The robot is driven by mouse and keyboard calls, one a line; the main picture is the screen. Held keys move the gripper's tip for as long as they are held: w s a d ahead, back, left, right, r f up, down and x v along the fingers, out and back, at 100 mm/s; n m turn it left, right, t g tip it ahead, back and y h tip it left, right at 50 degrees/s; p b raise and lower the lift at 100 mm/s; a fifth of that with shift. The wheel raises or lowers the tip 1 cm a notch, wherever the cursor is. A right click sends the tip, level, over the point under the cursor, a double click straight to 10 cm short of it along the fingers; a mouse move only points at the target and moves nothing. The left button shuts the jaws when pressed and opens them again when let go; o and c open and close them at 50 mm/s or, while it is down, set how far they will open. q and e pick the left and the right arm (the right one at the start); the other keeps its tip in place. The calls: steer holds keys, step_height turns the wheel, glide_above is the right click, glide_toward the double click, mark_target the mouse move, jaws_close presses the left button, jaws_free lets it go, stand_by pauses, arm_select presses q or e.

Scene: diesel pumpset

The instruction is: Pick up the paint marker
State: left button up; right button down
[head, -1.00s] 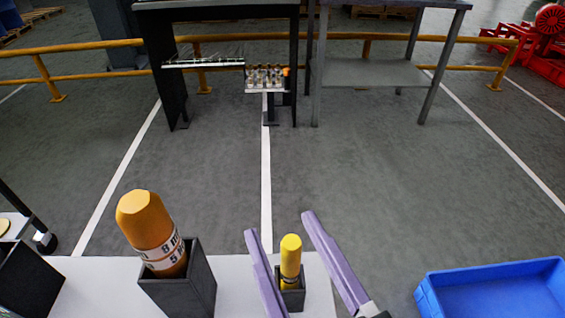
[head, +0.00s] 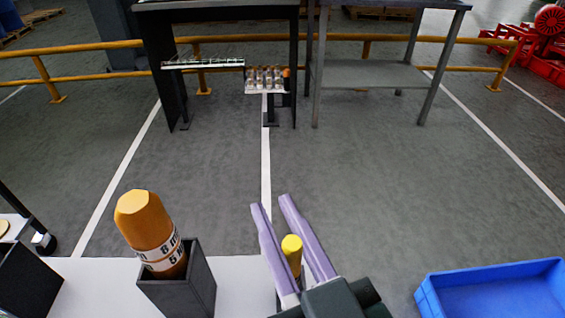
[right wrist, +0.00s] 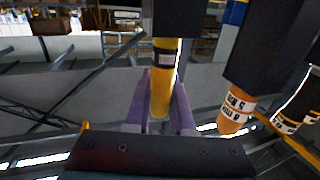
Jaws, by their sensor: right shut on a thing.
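The paint marker (head: 291,252) is yellow and stands upright, its lower part hidden behind my gripper in the head view. My right gripper (head: 270,203) has its two purple fingers on either side of the marker and is shut on it. The right wrist view shows the yellow marker (right wrist: 160,90), with a dark label band, between the fingers. Its far end goes into a dark holder (right wrist: 181,18). The holder is mostly covered by my gripper in the head view. My left gripper is not in view.
A large orange can (head: 148,225) stands in a dark square holder (head: 190,290) to the left on the white surface (head: 105,285). A blue bin (head: 490,275) is at right. Farther back are a grey table (head: 375,73) and yellow rails (head: 100,46) beyond open floor.

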stand_by(0.3)
arm_select(q)
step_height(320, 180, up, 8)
steer(key=p, duration=0.7)
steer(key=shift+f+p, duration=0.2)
steer(key=shift+p, duration=0.1)
arm_select(e)
step_height(320, 180, up, 20)
steer(key=c, duration=1.4)
jaws_free()
jaws_close()
